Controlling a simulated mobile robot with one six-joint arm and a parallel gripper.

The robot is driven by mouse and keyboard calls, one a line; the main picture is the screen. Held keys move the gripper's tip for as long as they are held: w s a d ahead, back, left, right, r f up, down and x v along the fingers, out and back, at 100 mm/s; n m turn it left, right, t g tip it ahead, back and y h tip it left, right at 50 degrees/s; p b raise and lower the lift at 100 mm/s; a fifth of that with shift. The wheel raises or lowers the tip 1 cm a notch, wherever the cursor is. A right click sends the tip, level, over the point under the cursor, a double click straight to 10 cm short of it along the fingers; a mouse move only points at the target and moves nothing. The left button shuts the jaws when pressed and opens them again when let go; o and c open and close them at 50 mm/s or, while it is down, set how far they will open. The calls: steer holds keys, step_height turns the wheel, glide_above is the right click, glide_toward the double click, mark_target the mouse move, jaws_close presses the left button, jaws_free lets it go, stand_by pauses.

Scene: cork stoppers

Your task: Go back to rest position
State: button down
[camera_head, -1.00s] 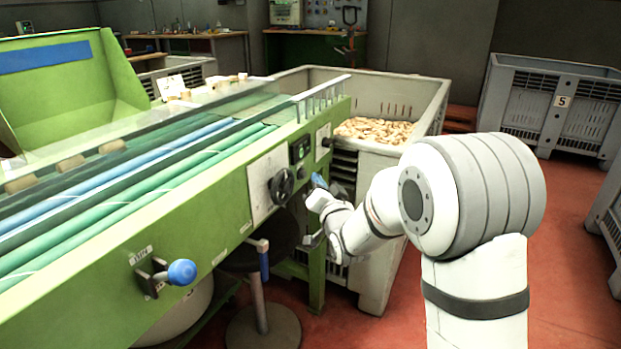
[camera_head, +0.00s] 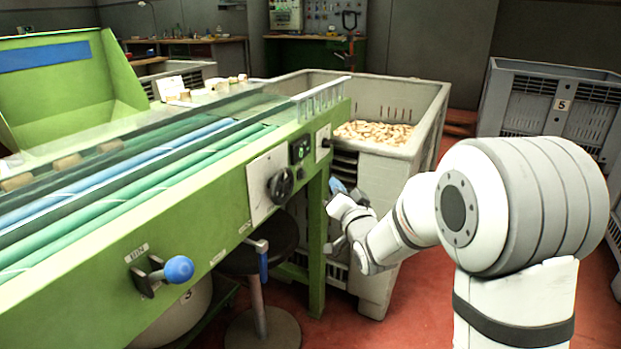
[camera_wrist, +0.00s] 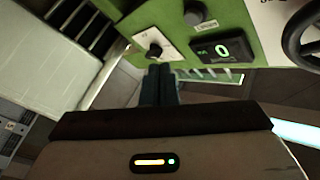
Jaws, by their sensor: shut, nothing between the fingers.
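My gripper (camera_head: 337,186) is in front of the pale bin, just right of the green machine's control end. In the wrist view its fingers (camera_wrist: 159,72) are together with nothing between them. Beyond them in that view is the green machine's panel (camera_wrist: 130,18) with a small black knob (camera_wrist: 154,50) and a display (camera_wrist: 221,48) reading 0. In the head view the gripper is small and partly hidden by my wrist, and a gap shows between it and the machine's black dial (camera_head: 281,184).
The green sorting machine (camera_head: 150,240) with blue-green rollers fills the left. A blue-knobbed lever (camera_head: 178,269) sticks out of its front. A round stool (camera_head: 262,250) stands beneath. The large pale bin (camera_head: 425,108) holds cork stoppers (camera_head: 375,133). Grey crates (camera_head: 545,108) stand at right.

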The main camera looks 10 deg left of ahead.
stand_by(0.3)
steer(key=s+d+r+g+h+p, duration=0.3)
steer(key=s+d+r+p, duration=0.25)
steer(key=r+p, duration=0.35)
steer(key=s+d+r+g+h+p, duration=0.45)
steer(key=d+r+p, duration=0.25)
steer(key=p, duration=0.4)
steer(key=s+d+r+g+p, duration=0.2)
steer(key=s+r+p, duration=0.2)
steer(key=s, duration=0.4)
steer(key=s+d+r+n+g+p, duration=0.1)
steer(key=s+d+r+g+p, duration=0.1)
steer(key=s+p, duration=0.4)
steer(key=s+d+r+n+g+p, duration=0.1)
steer(key=s+d+r+g+p, duration=0.1)
steer(key=s+r+p, duration=0.4)
steer(key=s+g, duration=0.1)
steer(key=s, duration=0.2)
steer(key=shift+s+r+g+h, duration=0.2)
steer(key=shift+s+g+h, duration=0.1)
steer(key=shift+g+h, duration=0.05)
